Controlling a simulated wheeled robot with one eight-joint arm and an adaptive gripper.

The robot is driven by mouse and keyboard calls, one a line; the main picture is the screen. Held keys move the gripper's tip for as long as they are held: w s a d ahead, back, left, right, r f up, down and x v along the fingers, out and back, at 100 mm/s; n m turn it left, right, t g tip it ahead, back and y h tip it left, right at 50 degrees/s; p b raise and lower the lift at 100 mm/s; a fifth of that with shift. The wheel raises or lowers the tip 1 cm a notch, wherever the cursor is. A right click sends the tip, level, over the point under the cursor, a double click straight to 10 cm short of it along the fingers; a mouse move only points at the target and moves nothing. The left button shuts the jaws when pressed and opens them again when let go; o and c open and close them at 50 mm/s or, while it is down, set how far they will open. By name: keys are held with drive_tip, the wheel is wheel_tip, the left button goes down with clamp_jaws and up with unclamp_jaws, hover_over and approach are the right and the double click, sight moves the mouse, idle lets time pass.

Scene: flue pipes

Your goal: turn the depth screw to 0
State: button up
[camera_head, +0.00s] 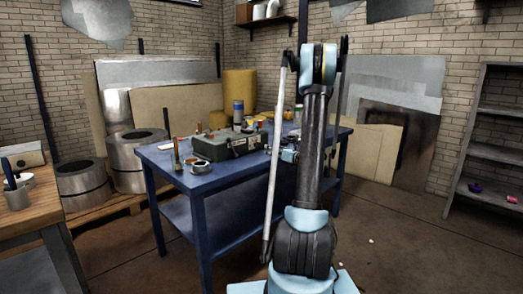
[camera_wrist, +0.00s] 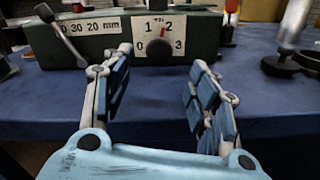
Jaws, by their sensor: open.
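A green box (camera_head: 228,146) stands on the blue table; its front face (camera_wrist: 200,50) fills the top of the wrist view. On that face a white plate (camera_wrist: 179,24) marked 0, 1, 2, 3 surrounds a dark round knob (camera_wrist: 159,48) with a red pointer. The pointer leans up and slightly right, nearer 2 than 1. I cannot tell whether this knob is the depth screw. My gripper (camera_wrist: 158,78) is open and empty, its fingers spread below and either side of the knob, apart from it. In the head view my gripper (camera_head: 289,155) is partly hidden by my arm.
Left of the knob, a second plate (camera_wrist: 92,27) with numbers and a grey lever (camera_wrist: 62,35) sit on the box. A metal-rod object (camera_wrist: 290,35) stands at right. The blue table (camera_head: 205,184) also bears a roll (camera_head: 201,167) and cans. A wooden bench (camera_head: 35,215) is at left.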

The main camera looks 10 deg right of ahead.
sight(260, 146)
drive_tip(key=x, duration=0.8)
drive_tip(key=c, duration=1.1)
